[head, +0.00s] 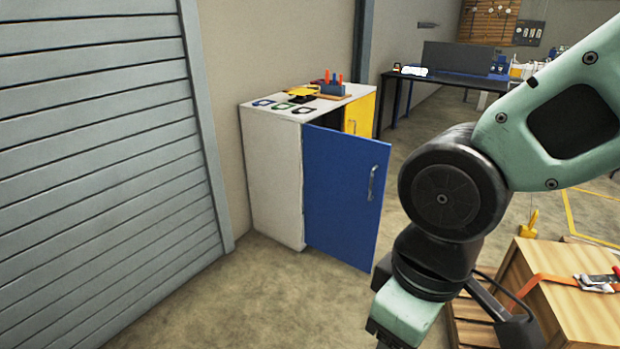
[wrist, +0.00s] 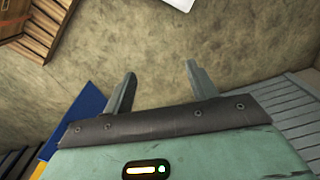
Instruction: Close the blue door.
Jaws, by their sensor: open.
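The blue door (head: 343,195) hangs on the front of a white cabinet (head: 272,180) in the head view. It stands swung open, with a metal handle (head: 372,183) near its right edge. In the wrist view a part of the blue door (wrist: 78,118) shows at the left, partly hidden by my gripper body. My gripper (wrist: 160,80) has its two fingers apart with nothing between them, over bare floor. It is apart from the door. In the head view the fingertips are out of frame at the bottom.
A yellow door (head: 360,115) is on the same cabinet, with tools on top. A wooden crate (head: 575,310) with an orange strap stands at the lower right. A grey shutter (head: 100,170) covers the left wall. The floor (head: 270,300) before the cabinet is clear.

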